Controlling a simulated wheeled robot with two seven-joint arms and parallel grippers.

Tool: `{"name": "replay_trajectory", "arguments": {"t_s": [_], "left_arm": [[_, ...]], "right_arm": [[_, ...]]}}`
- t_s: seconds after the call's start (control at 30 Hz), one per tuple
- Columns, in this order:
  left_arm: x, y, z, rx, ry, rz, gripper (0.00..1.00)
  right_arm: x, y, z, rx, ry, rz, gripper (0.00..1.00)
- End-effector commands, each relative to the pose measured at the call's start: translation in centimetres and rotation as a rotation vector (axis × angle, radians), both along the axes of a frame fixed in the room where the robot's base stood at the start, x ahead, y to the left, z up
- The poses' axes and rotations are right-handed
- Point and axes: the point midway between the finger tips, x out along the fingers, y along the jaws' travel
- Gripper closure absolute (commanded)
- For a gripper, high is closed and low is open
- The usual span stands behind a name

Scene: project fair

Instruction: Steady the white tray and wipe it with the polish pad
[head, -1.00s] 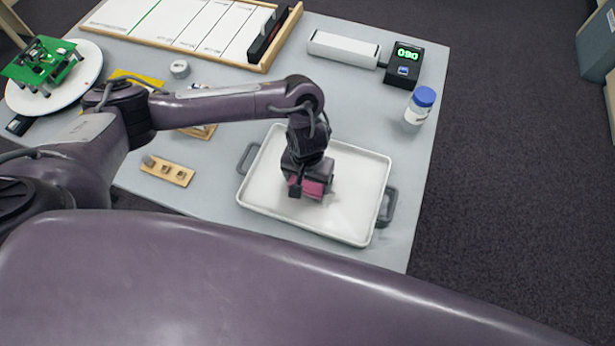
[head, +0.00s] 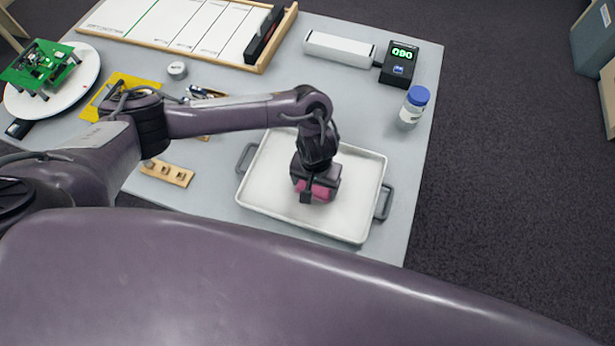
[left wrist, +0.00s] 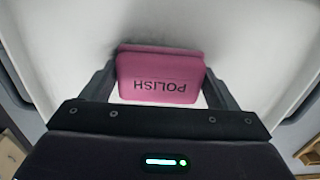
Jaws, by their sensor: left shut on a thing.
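The white tray (head: 345,217) lies on the grey table, with a dark grey handle at its left and right ends. My left gripper (head: 317,194) is over the middle of the tray, pointing down, shut on the pink polish pad (head: 322,191). In the left wrist view the pad (left wrist: 160,76) sits between the two fingers, its POLISH lettering upside down, with the white tray surface (left wrist: 265,50) around it. I cannot tell for sure whether the pad touches the tray. My right gripper is not in view, and no gripper shows at either tray handle.
A blue-capped bottle (head: 412,106) and a box with a green display (head: 399,64) stand behind the tray at right. A wooden block with small pieces (head: 167,172) lies left of it. A framed white board (head: 190,24) is at the back. My large arm link fills the foreground.

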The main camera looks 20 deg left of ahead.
Motion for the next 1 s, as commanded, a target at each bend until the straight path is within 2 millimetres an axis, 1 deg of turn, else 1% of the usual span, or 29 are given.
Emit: {"name": "replay_trajectory", "arguments": {"t_s": [0.03,0.27,0.4,0.6,0.73,0.9,1.0], "left_arm": [[-0.1,-0.3,0.2,-0.001,0.001,0.0,0.37],[-0.1,-1.1,0.1,0.0,0.001,0.0,0.37],[-0.2,-2.3,0.1,0.0,0.002,0.0,0.37],[-0.2,-3.6,-0.2,0.0,0.001,0.0,0.37],[-0.2,-3.7,-0.2,0.001,0.002,0.002,0.37],[-0.2,-3.6,-0.2,0.001,0.002,0.003,0.37],[-0.2,-3.2,-0.3,0.003,0.003,0.002,0.37]], "right_arm": [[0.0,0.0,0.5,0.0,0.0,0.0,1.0],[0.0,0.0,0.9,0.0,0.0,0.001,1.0],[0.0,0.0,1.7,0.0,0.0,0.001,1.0],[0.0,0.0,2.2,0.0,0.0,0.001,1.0],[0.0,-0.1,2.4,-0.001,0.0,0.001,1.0],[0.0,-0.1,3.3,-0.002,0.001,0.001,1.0],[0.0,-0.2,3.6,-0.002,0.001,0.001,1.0]]}}
